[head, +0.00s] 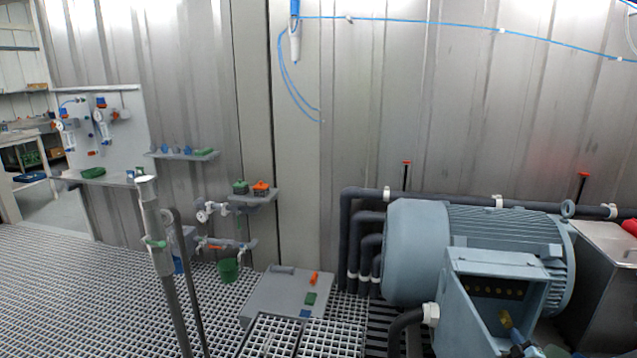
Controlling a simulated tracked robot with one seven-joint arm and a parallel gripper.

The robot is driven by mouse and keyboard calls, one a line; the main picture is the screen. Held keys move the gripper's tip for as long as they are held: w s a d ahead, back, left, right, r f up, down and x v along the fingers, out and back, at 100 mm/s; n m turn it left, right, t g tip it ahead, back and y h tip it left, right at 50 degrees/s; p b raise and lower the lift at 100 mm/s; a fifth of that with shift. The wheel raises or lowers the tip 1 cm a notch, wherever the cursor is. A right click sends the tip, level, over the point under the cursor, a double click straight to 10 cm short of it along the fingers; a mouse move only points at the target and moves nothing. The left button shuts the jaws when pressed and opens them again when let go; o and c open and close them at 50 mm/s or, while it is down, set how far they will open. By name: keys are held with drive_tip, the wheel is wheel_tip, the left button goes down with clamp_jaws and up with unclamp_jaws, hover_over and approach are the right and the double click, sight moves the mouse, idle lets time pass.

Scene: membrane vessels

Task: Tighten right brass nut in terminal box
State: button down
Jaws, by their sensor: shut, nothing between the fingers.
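The terminal box (460,318) is a blue-grey open box on the side of the large motor (415,250), at the lower right. Inside its dark opening, several small brass-coloured pieces (490,290) sit in a row. They are too small to tell apart as nuts or studs, or to show whether any is loose. A yellow piece (505,319) and a blue piece below it show at the box's lower right, partly cut off by the bottom edge. I do not see my gripper in the head view.
Dark pipes (362,225) run behind the motor, and a thick dark hose enters the box's left side. A grey plate (270,292) with small coloured parts lies left of the motor. Two upright poles (155,225) stand at left over open grating floor (75,285).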

drive_tip(key=v, duration=0.5)
drive_tip(key=shift+s, duration=0.35)
